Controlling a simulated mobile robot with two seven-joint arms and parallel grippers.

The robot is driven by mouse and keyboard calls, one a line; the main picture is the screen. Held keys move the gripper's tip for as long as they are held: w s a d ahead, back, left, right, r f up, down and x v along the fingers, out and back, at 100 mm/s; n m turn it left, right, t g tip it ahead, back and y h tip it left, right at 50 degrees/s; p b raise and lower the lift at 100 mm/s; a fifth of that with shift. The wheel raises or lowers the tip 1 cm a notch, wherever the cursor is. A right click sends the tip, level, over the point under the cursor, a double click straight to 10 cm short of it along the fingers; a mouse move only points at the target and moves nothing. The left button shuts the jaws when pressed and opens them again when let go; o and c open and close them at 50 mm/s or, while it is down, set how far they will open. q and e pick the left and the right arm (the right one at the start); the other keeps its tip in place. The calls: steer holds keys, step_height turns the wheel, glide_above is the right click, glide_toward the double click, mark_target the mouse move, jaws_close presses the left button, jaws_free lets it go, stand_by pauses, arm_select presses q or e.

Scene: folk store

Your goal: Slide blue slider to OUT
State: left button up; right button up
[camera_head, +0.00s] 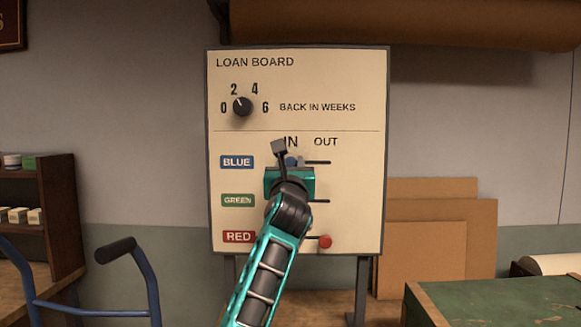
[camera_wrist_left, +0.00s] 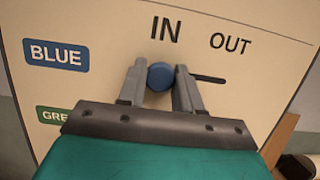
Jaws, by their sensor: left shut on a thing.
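The loan board (camera_head: 340,75) stands upright ahead, with IN and OUT printed above three slider rows. The blue slider (camera_wrist_left: 160,76) is a round blue knob at the IN end of its slot, beside the BLUE label (camera_wrist_left: 56,55). A little of the knob shows in the head view (camera_head: 292,161). The slot (camera_wrist_left: 208,79) runs to the right under OUT. My left gripper (camera_wrist_left: 160,80) is shut on the blue knob, one finger on each side. The red knob (camera_head: 325,241) is under OUT in the bottom row. The green knob is hidden behind my left arm.
The dial (camera_head: 242,106) sits on the board's upper part. A blue-framed hand truck (camera_head: 118,250) stands at the lower left. Cardboard sheets (camera_head: 440,240) lean at the right, behind a green-topped table (camera_head: 500,300).

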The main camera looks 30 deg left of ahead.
arm_select(q)
steer(key=shift+d, duration=0.1)
steer(key=shift+w+d+b, duration=0.25)
steer(key=shift+w+d, duration=0.3)
steer(key=shift+d, duration=0.55)
steer(key=shift+w+d+b, duration=0.25)
steer(key=shift+w+d, duration=0.35)
steer(key=shift+d, duration=0.55)
steer(key=shift+w+d+b, duration=0.25)
steer(key=shift+w+d, duration=0.3)
steer(key=shift+d, duration=0.55)
steer(key=o, duration=0.9)
steer(key=shift+o, duration=0.2)
glide_toward(325, 159)
steer(key=shift+v, duration=1.4)
steer(key=shift+a, duration=0.1)
steer(key=shift+f, duration=0.1)
